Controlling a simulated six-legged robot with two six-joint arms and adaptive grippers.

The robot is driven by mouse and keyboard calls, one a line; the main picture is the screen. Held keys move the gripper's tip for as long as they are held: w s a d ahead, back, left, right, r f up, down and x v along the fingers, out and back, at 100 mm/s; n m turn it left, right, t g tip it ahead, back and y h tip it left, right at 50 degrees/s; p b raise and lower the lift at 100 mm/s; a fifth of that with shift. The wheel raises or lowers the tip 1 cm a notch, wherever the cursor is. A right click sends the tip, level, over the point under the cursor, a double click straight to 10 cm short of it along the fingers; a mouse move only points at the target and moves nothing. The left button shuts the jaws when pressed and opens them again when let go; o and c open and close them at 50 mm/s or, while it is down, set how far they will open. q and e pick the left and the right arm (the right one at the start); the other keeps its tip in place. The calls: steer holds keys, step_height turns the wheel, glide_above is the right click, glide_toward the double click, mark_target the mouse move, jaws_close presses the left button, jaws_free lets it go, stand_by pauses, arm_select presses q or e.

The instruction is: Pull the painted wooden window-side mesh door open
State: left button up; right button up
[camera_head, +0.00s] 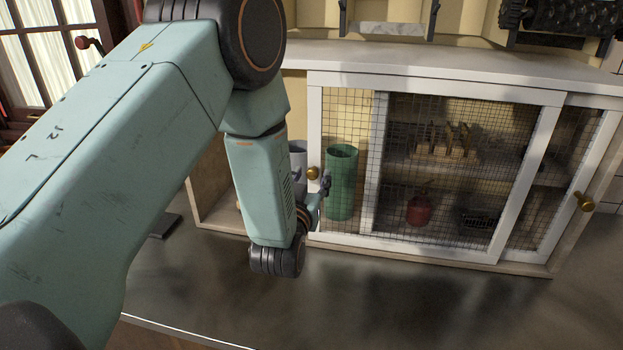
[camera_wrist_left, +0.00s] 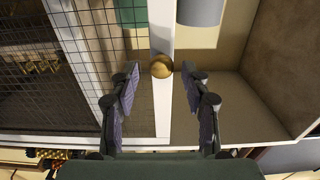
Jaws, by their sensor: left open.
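The window-side mesh door (camera_head: 314,120) has a white painted frame with wire mesh and a round brass knob (camera_head: 313,173) on its left stile. An unmeshed gap lies left of that stile. My left gripper (camera_head: 321,188) is at the knob, partly hidden behind my arm's wrist. In the left wrist view, the open gripper (camera_wrist_left: 160,78) has one finger on each side of the knob (camera_wrist_left: 161,67) and the white stile (camera_wrist_left: 162,105). The knob sits between the fingertips with room on both sides; no contact shows. My right gripper is not in view.
A second mesh door with its own brass knob (camera_head: 583,202) is at the right. Inside the cabinet stand a green cylinder (camera_head: 341,183), a grey cylinder (camera_wrist_left: 200,12), a red bottle-like item (camera_head: 420,208) and a wooden rack (camera_head: 445,143). The dark counter (camera_head: 400,305) in front is clear.

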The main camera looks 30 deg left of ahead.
arm_select(q)
steer(key=shift+a+f, duration=0.15)
steer(key=shift+a, duration=0.05)
steer(key=shift+s+d, duration=0.2)
steer(key=v, duration=1.1)
steer(key=shift+s, duration=0.3)
steer(key=shift+a, duration=0.15)
